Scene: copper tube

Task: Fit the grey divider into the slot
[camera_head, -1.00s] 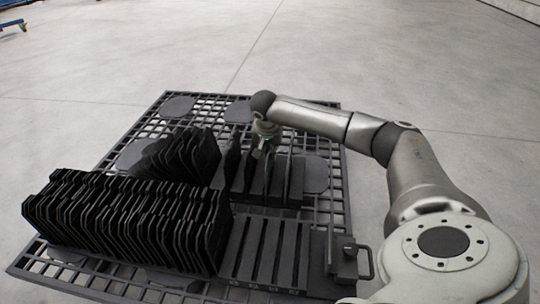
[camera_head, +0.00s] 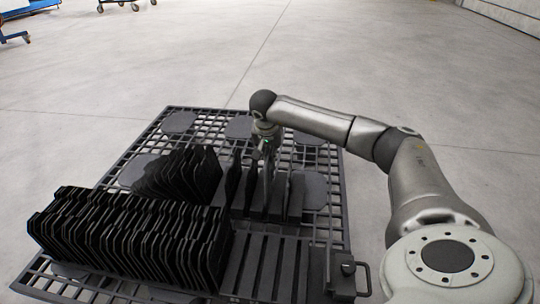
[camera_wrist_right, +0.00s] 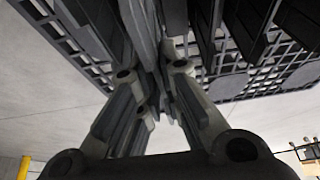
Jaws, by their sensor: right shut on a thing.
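My right gripper (camera_head: 265,147) is over the rear rack on the grid pallet. It is shut on a thin grey divider (camera_head: 267,167), which stands upright among other upright plates. In the right wrist view, the shut fingertips (camera_wrist_right: 158,75) pinch the grey divider (camera_wrist_right: 143,25) edge-on. Upright dividers (camera_head: 295,190) stand beside it in the rear rack. The divider's lower edge is hidden, so I cannot tell whether it sits in a slot. My left gripper is not in view.
A dense row of black plates (camera_head: 130,240) fills the front left of the pallet (camera_head: 338,165). A slotted rack (camera_head: 265,265) with empty slots is at front right, beside a handled block (camera_head: 345,275). Another black stack (camera_head: 180,175) stands left of the gripper.

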